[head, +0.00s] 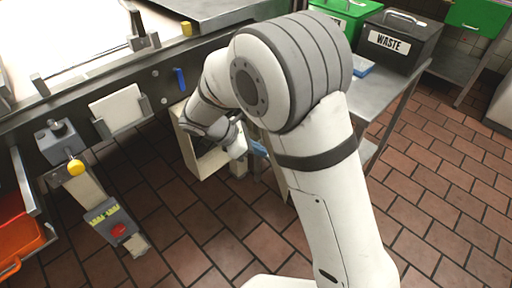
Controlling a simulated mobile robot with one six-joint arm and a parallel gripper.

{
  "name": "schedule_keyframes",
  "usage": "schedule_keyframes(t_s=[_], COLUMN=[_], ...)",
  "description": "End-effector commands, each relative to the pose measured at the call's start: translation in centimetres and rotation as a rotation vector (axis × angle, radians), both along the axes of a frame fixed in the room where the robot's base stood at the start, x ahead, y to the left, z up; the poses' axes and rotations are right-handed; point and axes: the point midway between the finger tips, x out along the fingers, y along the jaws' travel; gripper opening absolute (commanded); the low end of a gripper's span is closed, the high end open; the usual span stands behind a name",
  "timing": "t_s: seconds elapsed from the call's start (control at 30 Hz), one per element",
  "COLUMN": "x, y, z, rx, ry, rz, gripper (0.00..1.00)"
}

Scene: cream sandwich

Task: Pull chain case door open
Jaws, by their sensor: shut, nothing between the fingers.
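A cream, box-like frame (187,150) stands below the grey machine edge, near the middle of the view. It looks like the chain case or its door; I cannot tell which, nor how far any door is open. My forearm and wrist reach across the front of it and hide part of it. My gripper (238,150) is at the frame's right side, small and partly hidden. It is shut and empty. I cannot tell whether it touches the frame.
A grey machine (95,85) with a blue handle (180,79) fills the upper left. A control box with a yellow knob (75,167) and an orange bin (20,238) are at left. A metal table (385,95) carries a waste bin (397,42). Tiled floor (440,200) is clear at right.

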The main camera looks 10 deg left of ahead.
Motion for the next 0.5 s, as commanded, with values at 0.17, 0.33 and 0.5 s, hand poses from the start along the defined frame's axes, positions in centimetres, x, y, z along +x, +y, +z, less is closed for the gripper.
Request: schedule_keyframes(t_s=[0.17, 0.33, 0.5], x=[1.0, 2.0, 2.5], y=[-2.8, -5.3, -6.8], z=[-3.1, -3.9, -3.8], rx=[0.0, 0.003, 0.003], ry=[0.001, -0.002, -0.001], rz=[-0.005, -0.007, -0.005], gripper=[0.0, 0.0, 0.0])
